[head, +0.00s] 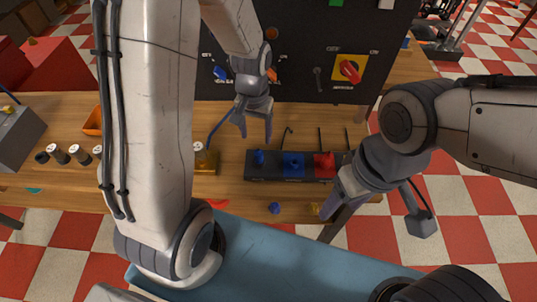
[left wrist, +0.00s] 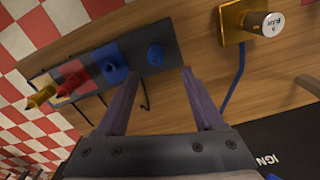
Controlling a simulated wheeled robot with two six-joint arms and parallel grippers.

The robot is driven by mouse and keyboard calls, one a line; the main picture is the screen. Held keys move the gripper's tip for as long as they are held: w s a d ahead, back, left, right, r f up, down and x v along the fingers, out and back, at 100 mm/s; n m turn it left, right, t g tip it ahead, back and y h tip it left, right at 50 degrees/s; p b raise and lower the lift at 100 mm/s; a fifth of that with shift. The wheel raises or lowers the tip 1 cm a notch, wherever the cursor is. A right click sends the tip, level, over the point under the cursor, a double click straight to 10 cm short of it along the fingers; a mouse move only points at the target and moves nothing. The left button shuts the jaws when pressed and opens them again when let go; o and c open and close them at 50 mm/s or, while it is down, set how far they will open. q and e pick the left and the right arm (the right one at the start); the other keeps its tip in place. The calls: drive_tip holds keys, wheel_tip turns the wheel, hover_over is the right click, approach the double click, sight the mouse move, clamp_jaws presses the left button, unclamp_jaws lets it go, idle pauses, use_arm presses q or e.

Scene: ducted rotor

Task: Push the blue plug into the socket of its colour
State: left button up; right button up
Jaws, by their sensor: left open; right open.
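A dark socket block (head: 270,180) lies on the wooden table. A blue plug (head: 259,158) stands on its dark left end and shows in the left wrist view (left wrist: 155,55). Right of it is a blue socket panel (head: 293,165) with a round blue feature at its middle; I cannot tell if that is a hole. My left gripper (head: 255,136) is open and empty above the block's left end. In the left wrist view the blue plug lies beyond the gap between its fingertips (left wrist: 160,75). My right gripper (head: 332,197) is open at the block's right, partly covering that end.
A red plug (head: 323,163) sits on a red panel of the block. A yellow piece (left wrist: 40,97) shows past it. A brass box (head: 205,161) with a blue cable stands left. A dark switch panel (head: 300,80) rises behind. Small coloured pieces lie near the table's front edge.

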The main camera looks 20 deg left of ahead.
sight(259, 152)
use_arm(q)
drive_tip(key=f, duration=0.8)
drive_tip(key=shift+s+d+f+p, duration=0.2)
drive_tip(key=shift+d+p, duration=0.1)
drive_tip(key=shift+p, duration=0.1)
clamp_jaws()
